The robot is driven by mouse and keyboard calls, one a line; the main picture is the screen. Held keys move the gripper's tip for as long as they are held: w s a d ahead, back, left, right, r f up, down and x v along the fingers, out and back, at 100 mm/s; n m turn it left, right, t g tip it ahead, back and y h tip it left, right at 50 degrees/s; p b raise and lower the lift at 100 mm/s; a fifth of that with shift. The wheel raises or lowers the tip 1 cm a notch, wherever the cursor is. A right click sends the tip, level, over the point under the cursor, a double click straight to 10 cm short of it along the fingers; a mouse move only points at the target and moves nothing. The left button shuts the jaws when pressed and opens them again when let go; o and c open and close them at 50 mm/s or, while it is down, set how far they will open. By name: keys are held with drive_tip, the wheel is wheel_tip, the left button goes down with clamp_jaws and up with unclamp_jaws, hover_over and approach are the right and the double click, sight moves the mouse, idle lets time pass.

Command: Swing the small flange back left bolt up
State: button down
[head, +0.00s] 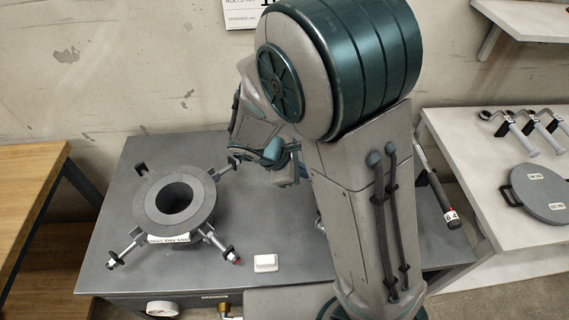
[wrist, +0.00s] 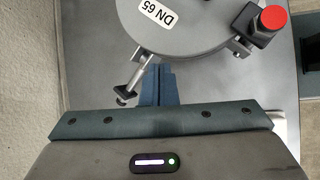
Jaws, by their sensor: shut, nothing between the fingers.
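The small flange (wrist: 180,22), a grey disc labelled DN 65, fills the top of the wrist view. A swing bolt (wrist: 133,82) with a dark nut sticks out from its lower left edge, lying outward. My gripper (wrist: 158,70) is shut and empty, its blue fingers just right of this bolt and close to the disc's rim. I cannot tell whether they touch. A red-capped bolt or clamp (wrist: 262,28) is at the disc's right. In the head view my arm hides the small flange and the fingertips.
In the head view a larger open flange (head: 150,205) with several swing bolts stands on the left of the grey bench (head: 110,250). A white block (head: 265,263) lies at the front. A side table (head: 480,175) holds handles and a round lid.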

drive_tip(key=w+a+f+n+t+h+p, duration=0.1)
drive_tip(key=w+a+f+n+t, duration=0.2)
drive_tip(key=a+n, duration=0.6)
wheel_tip(320, 180, down, 4)
drive_tip(key=shift+w+a+r+n+t+p, duration=0.15)
drive_tip(key=shift+w+a+n+t+p, duration=0.2)
drive_tip(key=shift+n+t, duration=0.65)
drive_tip(key=x, duration=1)
drive_tip(key=shift+d+r+p, duration=0.1)
drive_tip(key=shift+p, duration=0.3)
drive_tip(key=shift+w+b, duration=0.15)
drive_tip(key=shift+b, duration=0.45)
